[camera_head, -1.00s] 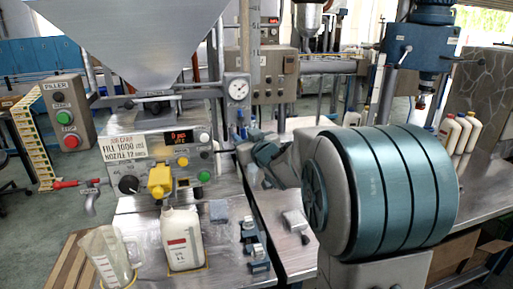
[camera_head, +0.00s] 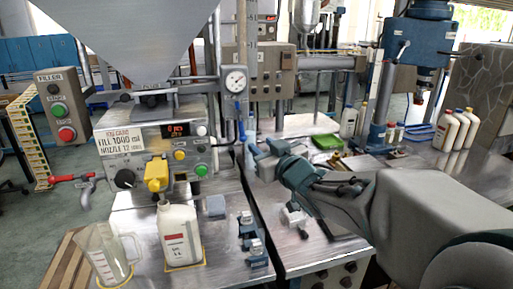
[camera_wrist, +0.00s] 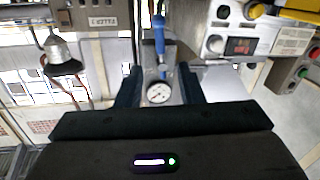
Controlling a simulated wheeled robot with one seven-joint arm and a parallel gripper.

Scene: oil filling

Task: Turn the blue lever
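The blue lever (camera_head: 241,131) hangs upright below the round pressure gauge (camera_head: 235,81) on the grey post beside the filler machine. It also shows in the wrist view (camera_wrist: 159,36), above the gauge there, as that view is turned upside down. My gripper (camera_head: 262,153) is just right of and a little below the lever in the head view, apart from it as far as I can tell. In the wrist view my gripper (camera_wrist: 159,68) is open and empty, its two dark fingers on either side of the gauge and the lever's line.
The filler panel (camera_head: 170,150) with a yellow nozzle (camera_head: 156,177) stands left. A white bottle (camera_head: 180,238) and a clear jug (camera_head: 104,255) stand below it. Small blue clamps (camera_head: 252,240) sit on the metal table. Several bottles (camera_head: 456,130) stand at the right.

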